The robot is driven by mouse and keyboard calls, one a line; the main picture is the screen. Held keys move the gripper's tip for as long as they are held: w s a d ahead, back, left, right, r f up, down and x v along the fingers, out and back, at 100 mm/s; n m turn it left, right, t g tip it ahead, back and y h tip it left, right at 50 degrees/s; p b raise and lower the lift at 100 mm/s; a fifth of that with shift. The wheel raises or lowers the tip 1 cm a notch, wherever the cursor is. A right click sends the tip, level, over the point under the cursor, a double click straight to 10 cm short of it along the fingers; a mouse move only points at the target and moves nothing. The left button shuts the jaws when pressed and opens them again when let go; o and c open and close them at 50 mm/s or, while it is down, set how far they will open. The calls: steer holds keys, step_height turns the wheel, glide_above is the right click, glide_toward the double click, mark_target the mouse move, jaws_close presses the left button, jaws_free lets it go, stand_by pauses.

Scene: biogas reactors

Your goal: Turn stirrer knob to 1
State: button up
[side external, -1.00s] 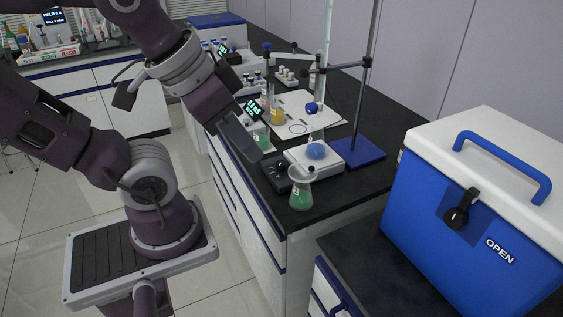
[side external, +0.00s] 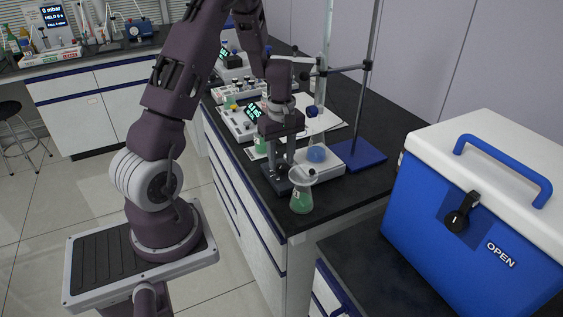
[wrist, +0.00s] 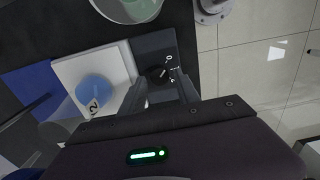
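The stirrer's knob (wrist: 157,75) is a small black dial on a dark control panel (wrist: 152,45), with small white marks on its right, among them what looks like a 0. The white stirrer plate (wrist: 70,72) is beside the panel and carries a flask of blue liquid (wrist: 92,92) labelled 2; this flask also shows in the side view (side external: 317,154). My gripper (wrist: 161,80) points down over the panel, its fingers apart on either side of the knob. Whether the fingers touch the knob is unclear.
A flask of green liquid (side external: 301,197) stands close in front of the panel, near the bench edge. A blue stand (side external: 360,153) with a tall rod is behind the stirrer. A blue and white cooler (side external: 470,215) stands on the right.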

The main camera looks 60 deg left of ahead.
steer(key=shift+f, duration=0.85)
jaws_close()
steer(key=m, duration=0.4)
steer(key=shift+m, duration=2.3)
jaws_free()
